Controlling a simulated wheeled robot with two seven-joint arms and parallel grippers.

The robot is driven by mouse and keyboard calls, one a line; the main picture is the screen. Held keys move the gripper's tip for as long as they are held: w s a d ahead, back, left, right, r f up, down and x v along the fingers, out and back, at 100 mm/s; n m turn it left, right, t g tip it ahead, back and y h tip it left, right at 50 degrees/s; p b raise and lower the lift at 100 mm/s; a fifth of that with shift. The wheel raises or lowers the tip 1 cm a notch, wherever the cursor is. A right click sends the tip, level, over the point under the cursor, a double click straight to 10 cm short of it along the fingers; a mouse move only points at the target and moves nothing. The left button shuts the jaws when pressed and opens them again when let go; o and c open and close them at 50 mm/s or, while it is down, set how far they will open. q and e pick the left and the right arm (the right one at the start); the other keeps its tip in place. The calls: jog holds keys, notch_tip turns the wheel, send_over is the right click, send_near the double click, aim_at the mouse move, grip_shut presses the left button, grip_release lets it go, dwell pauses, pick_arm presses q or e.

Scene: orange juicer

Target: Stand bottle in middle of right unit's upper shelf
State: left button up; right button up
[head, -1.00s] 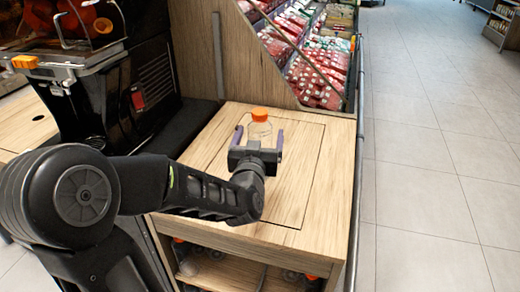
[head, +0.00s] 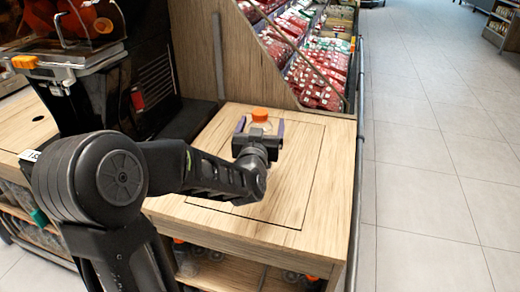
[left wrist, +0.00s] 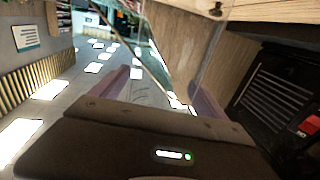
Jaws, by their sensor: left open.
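A clear bottle with an orange cap (head: 260,114) stands upright on the wooden top of the right unit (head: 300,185). My left gripper (head: 260,127) is open, its two purple-grey fingers on either side of the bottle. The gripper body hides the bottle's lower part, and I cannot tell whether the fingers touch it. In the left wrist view the fingers (left wrist: 162,95) are apart, and the bottle is not clearly visible between them. The open shelf (head: 240,272) under the unit's top shows in part at the bottom. My right gripper is not in view.
The black juicer (head: 100,95) stands left of the unit top. A wooden panel (head: 195,50) and bins of red packages (head: 315,80) are behind it. The unit top around the bottle is clear.

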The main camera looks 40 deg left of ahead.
pick_arm(q)
jog(key=shift+c, duration=0.3)
grip_shut()
dwell(0.8)
